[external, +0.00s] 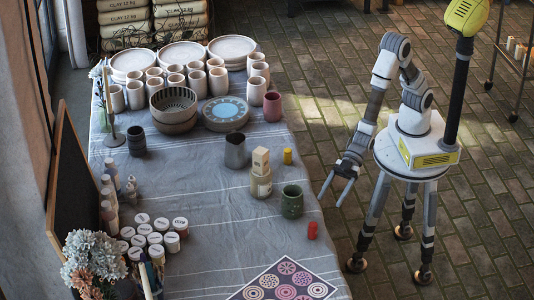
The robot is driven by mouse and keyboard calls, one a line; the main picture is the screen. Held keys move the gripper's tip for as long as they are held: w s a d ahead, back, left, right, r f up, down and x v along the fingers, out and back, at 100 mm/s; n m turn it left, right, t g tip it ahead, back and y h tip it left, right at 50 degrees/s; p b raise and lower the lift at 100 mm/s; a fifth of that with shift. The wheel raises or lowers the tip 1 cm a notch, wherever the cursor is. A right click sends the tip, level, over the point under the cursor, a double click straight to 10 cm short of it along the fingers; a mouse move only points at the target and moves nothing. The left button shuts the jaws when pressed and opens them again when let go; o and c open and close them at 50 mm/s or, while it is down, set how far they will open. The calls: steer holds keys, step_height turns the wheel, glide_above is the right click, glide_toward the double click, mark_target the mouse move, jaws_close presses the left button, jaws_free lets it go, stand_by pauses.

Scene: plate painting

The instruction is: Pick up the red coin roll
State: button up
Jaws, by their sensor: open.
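The red coin roll (312,230) is a small red cylinder. It stands upright near the right edge of the cloth-covered table (220,265), just below and right of a green cup. My gripper (333,193) is open and empty. Its two fingers point down and left, beside the table's right edge. In the picture it is above and to the right of the red coin roll and clearly apart from it.
A green cup (292,202), a block-topped jar (261,175), a yellow roll (287,156) and a grey pitcher (235,151) stand nearby. A patterned sheet (285,281) lies in front. Cups and plates crowd the back; lidded jars (154,239) stand left. The cloth's middle is mostly bare.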

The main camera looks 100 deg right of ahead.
mark_target(310, 232)
steer(key=b+x, duration=0.2)
steer(key=x, duration=0.8)
steer(key=shift+f, duration=0.1)
steer(key=shift+r+b+x, duration=0.2)
steer(key=shift+b+x, duration=0.6)
steer(key=shift+x, duration=2.2)
steer(key=shift+a, duration=0.15)
jaws_close()
